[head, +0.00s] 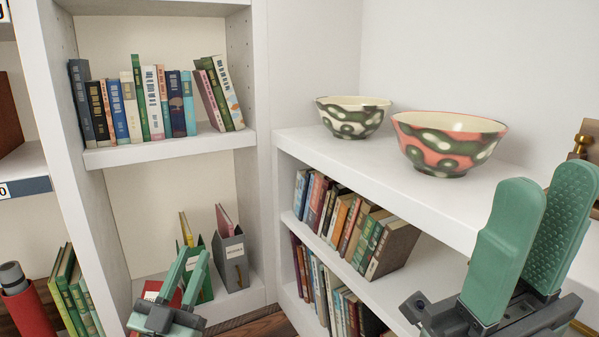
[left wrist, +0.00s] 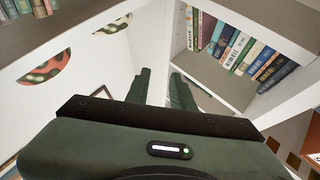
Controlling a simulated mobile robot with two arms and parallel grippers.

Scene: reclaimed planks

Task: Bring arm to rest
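My left gripper (head: 190,262) is low in the head view, in front of the lower compartment of the left bookcase. Its two green fingers stand apart with nothing between them. The same fingers show in the left wrist view (left wrist: 160,80), with an empty gap. My right gripper (head: 546,190) is large at the right of the head view, in front of the white shelf unit. Its two green fingers point up and stand apart, with nothing seen between them.
A green-and-cream bowl (head: 353,116) and a coral-and-green bowl (head: 447,143) stand on the white shelf top (head: 325,142). Books (head: 155,102) fill the left bookcase's middle shelf. Magazine holders (head: 232,262) stand behind my left gripper. More books (head: 349,225) lean below the bowls.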

